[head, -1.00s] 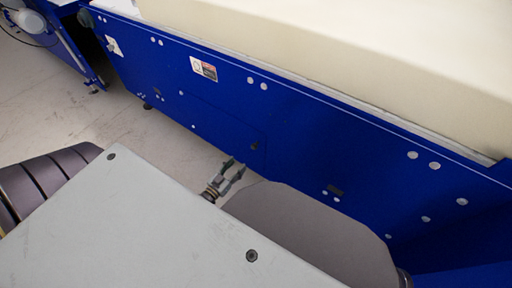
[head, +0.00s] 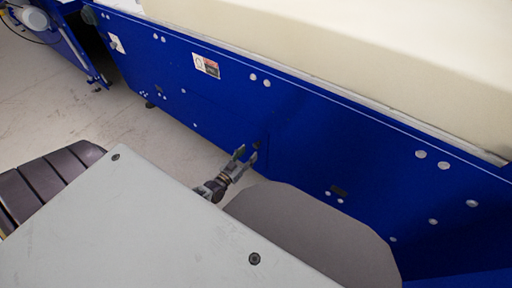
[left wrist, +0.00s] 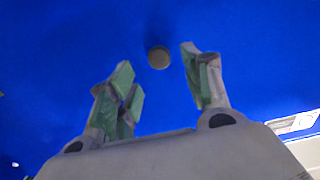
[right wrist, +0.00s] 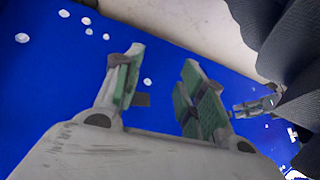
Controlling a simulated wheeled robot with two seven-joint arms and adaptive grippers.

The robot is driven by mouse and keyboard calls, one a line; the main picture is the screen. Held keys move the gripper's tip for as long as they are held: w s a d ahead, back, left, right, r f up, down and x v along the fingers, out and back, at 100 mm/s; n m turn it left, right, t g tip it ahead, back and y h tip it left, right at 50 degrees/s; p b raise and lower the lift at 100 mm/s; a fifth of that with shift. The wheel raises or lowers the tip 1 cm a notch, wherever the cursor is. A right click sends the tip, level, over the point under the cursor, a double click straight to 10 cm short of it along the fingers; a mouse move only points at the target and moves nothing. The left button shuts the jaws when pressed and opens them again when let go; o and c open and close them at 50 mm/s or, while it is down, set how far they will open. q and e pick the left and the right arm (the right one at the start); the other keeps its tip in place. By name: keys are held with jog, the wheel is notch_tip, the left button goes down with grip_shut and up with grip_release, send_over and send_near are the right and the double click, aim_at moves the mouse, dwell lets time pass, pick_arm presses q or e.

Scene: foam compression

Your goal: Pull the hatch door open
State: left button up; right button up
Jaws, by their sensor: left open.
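The hatch door (head: 222,122) is a blue panel in the blue side of the machine, flush with it as far as I can see. Its small round knob (head: 257,145) shows near the right edge. My left gripper (head: 247,155) is open, with its fingertips close to the knob. In the left wrist view the knob (left wrist: 158,57) appears between the two open fingers, near their tips; contact cannot be told. My right gripper (right wrist: 162,60) is open and empty, facing another part of the blue side; it is hidden in the head view.
A large cream foam block (head: 350,45) lies on top of the blue machine. A warning label (head: 206,66) and several round bolts mark its side. A dark slot (right wrist: 142,99) lies beyond my right fingers. Bare floor (head: 130,125) is free at the left.

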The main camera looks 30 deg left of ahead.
aim_at(255, 146)
pick_arm(q)
jog(key=w, duration=0.2)
jog(key=w+b, duration=0.1)
jog(key=w, duration=0.1)
jog(key=shift+w+d+b, duration=0.2)
jog(key=shift+w+b, duration=0.1)
jog(key=shift+w, duration=0.05)
jog(key=shift+w+b, duration=0.3)
jog(key=shift+w, duration=0.75)
pick_arm(e)
jog(key=shift+w+a+f+t, duration=0.1)
jog(key=shift+a+f+t, duration=0.05)
jog(key=shift+f, duration=0.7)
jog(key=shift+w+a+f+t, duration=0.1)
jog(key=shift+a+f+t, duration=0.05)
jog(key=shift+f, duration=0.7)
pick_arm(q)
jog(key=shift+d, duration=0.1)
grip_shut()
